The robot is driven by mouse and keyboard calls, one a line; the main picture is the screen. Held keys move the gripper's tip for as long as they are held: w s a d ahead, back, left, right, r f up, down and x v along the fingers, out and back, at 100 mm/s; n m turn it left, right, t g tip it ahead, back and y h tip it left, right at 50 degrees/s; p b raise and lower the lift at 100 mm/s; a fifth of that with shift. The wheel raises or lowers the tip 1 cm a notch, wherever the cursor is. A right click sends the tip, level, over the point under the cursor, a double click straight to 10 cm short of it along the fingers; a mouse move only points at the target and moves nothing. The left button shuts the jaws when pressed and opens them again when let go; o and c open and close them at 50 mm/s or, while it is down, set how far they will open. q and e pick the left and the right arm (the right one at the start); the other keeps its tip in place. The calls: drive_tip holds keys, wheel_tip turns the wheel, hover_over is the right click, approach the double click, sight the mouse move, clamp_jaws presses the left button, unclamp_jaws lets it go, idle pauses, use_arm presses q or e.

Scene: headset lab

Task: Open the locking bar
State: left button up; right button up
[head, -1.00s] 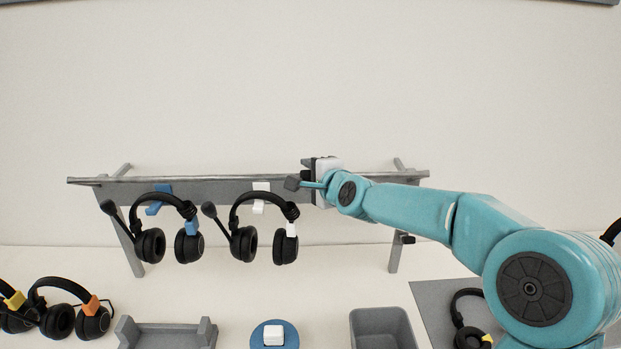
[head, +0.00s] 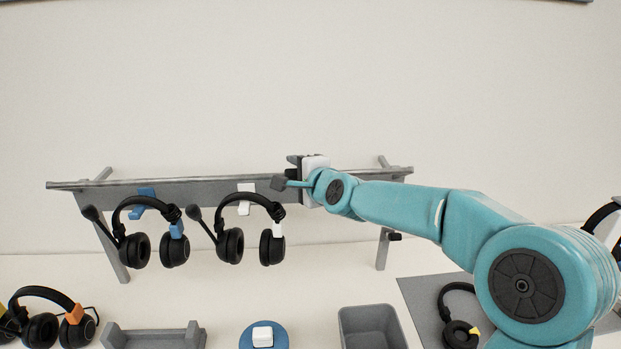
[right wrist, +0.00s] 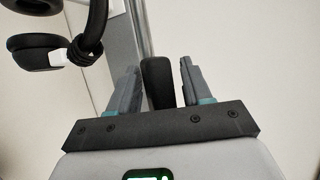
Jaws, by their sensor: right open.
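The locking bar (head: 120,183) looks like the thin metal bar along the top front of the grey headset rack (head: 215,193). It lies across the rack above the hooks; it also shows in the right wrist view (right wrist: 142,28). My right gripper (head: 295,161) is at the bar, right of the rack's middle, partly hidden by its own arm. In the right wrist view my right gripper (right wrist: 157,75) is open, its fingers on either side of a black rounded handle (right wrist: 158,82). I cannot tell whether they touch it. My left gripper is out of view.
Two black headsets (head: 137,248) (head: 229,244) hang on the rack's blue and white hooks. Below stand a grey cradle (head: 150,339), a blue disc (head: 246,337) with a white block, and a grey bin (head: 370,312). Other headsets (head: 40,330) lie at lower left.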

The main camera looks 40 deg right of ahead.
drive_tip(key=v, duration=1.5)
drive_tip(key=shift+s+p, duration=0.4)
drive_tip(key=shift+p, duration=0.05)
drive_tip(key=shift+w+a, duration=0.1)
